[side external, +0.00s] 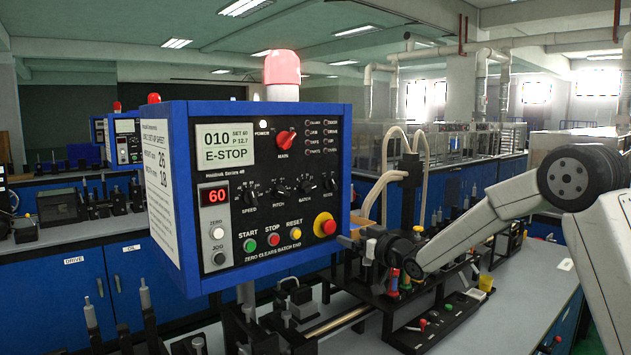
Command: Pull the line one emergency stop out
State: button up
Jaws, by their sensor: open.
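The emergency stop (326,225) is a red mushroom button on a yellow collar, at the lower right of the blue control box's black front panel (270,160). The display (225,144) on the panel reads "E-STOP". My gripper (345,241) is open just to the right of the button and slightly below it. Its fingers point left toward the panel's edge. The fingertips are small and dark here, and I cannot tell whether they touch the button. Nothing shows between the fingers.
Green, red and yellow buttons (272,239) and several knobs sit left of the emergency stop. A red beacon (282,68) tops the box. Below my arm is a bench fixture (430,310) with small coloured parts.

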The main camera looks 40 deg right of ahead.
aim_at(332, 228)
jog(key=shift+w, duration=0.1)
jog(key=shift+w, duration=3.75)
grip_shut()
